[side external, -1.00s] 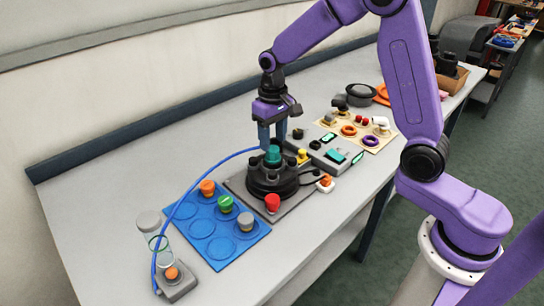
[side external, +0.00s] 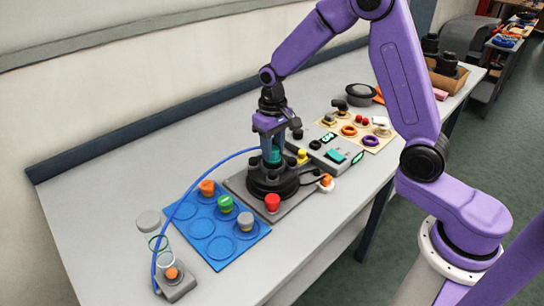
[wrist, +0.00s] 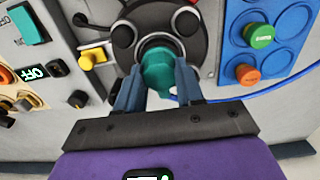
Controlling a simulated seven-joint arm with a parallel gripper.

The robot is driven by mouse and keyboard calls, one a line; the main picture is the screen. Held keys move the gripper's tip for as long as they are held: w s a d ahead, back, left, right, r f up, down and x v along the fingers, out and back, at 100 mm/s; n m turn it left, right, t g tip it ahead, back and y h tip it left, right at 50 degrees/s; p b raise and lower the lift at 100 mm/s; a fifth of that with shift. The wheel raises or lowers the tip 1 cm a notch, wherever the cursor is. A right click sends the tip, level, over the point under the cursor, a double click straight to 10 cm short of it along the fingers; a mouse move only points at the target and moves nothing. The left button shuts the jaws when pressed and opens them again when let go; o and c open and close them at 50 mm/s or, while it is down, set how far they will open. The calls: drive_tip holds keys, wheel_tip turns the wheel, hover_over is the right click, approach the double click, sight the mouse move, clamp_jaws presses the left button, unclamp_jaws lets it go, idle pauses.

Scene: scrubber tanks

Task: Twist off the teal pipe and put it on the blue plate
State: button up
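The teal pipe (wrist: 158,72) stands upright in the middle of the round black fixture (side external: 270,182). In the side view the teal pipe (side external: 271,156) shows partly between my fingers. My gripper (side external: 272,160) points down over it, one finger on each side. In the wrist view my gripper (wrist: 159,76) has its fingertips very close to the pipe's sides; I cannot tell whether they press on it. The blue plate (side external: 190,240) lies left of the fixture. It holds an orange, a green and a grey-topped piece in some of its round places; several other places are empty.
A red knob (side external: 272,202) stands at the fixture's front. A grey control box (side external: 330,153) with buttons is to the right. The beige board (side external: 365,133) holds rings and small parts.

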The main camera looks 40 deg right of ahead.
clamp_jaws()
drive_tip(key=shift+n, duration=0.8)
drive_tip(key=shift+n, duration=0.8)
drive_tip(key=shift+n, duration=0.7)
drive_tip(key=shift+n, duration=0.3)
drive_tip(key=o, duration=1.4)
unclamp_jaws()
drive_tip(key=shift+c, duration=0.2)
